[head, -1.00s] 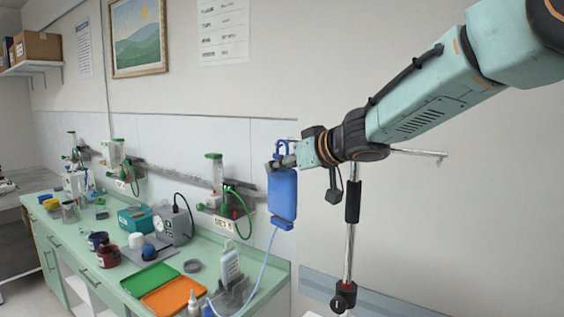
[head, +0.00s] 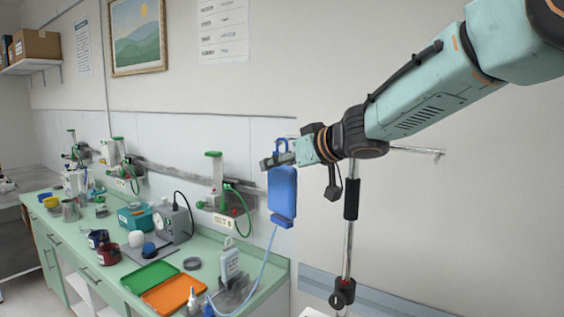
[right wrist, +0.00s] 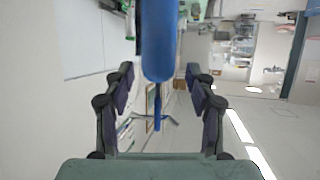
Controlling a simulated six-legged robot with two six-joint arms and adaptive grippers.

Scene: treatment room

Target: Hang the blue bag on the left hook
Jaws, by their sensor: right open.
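The blue bag (head: 283,187) hangs upright in the head view, with its blue loop at the top and a pale tube running down from its bottom. My right gripper (head: 276,160) is at the bag's top, just below the loop. In the right wrist view the fingers of my right gripper (right wrist: 160,90) are spread apart, with the blue bag (right wrist: 158,40) between and beyond them, touching neither finger visibly. The stand's pole (head: 350,225) has a crossbar with its right hook (head: 440,156) bare. The left hook is mostly hidden behind my gripper and the loop. My left gripper is out of view.
A green counter (head: 200,262) at the left holds a green tray (head: 150,274), an orange tray (head: 172,294), bottles and a grey device (head: 175,224). Wall outlets with a green hose (head: 240,210) are left of the bag. The wall right of the pole is clear.

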